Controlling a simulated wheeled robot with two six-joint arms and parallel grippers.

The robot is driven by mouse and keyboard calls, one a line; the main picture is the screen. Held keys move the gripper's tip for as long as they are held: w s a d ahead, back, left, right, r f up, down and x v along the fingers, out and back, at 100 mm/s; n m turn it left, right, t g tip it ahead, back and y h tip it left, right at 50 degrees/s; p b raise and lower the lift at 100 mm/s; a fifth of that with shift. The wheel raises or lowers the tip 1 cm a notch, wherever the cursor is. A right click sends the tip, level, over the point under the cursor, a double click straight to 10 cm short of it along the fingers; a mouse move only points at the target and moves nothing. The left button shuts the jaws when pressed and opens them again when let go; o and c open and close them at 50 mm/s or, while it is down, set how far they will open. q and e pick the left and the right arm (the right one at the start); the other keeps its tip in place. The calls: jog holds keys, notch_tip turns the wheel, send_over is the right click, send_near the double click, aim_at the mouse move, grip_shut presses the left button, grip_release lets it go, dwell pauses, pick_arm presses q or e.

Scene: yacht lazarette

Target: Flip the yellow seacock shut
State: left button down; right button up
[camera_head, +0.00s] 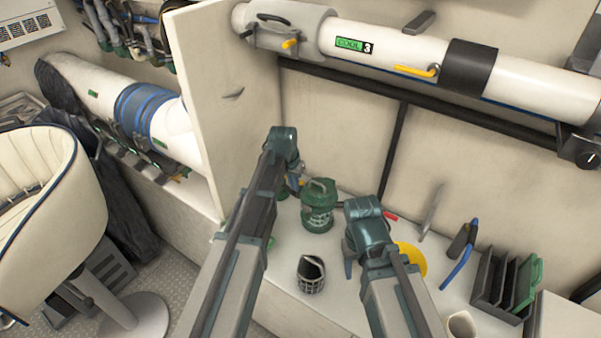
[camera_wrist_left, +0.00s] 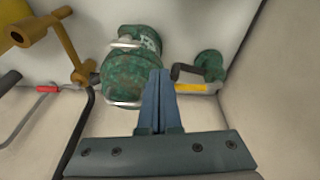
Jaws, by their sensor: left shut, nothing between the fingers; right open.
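The yellow seacock shows in the left wrist view as a green round body with a dark bent arm and a yellow lever (camera_wrist_left: 191,88), right of my fingers. The lever's left end is close to the fingers; I cannot tell if they touch. In the head view its green body (camera_head: 281,192) is mostly hidden behind my left gripper (camera_head: 289,168). My left gripper (camera_wrist_left: 161,76) is shut and empty, its fingers together.
A green strainer (camera_head: 317,205) stands between my grippers; it also shows in the left wrist view (camera_wrist_left: 128,72). A wire basket (camera_head: 311,274), yellow disc (camera_head: 411,259) and dark rack (camera_head: 497,283) are on the counter. An upright panel (camera_head: 219,92) rises at the left.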

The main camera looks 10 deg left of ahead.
pick_arm(q)
jog(key=w+m+t, duration=0.1)
jog(key=w, duration=1.4)
jog(key=shift+a+r+m, duration=0.3)
jog(key=shift+a+r, duration=0.1)
jog(key=shift+r, duration=0.05)
jog(key=shift+w+f, duration=0.1)
notch_tip(320, 180, down, 10)
jog(key=b, duration=1)
jog(key=shift+s, duration=0.2)
jog(key=shift+s+a+h, duration=0.15)
jog(key=shift+h, duration=0.15)
jog(key=shift+s+m, duration=0.2)
jog(key=shift+m, duration=0.2)
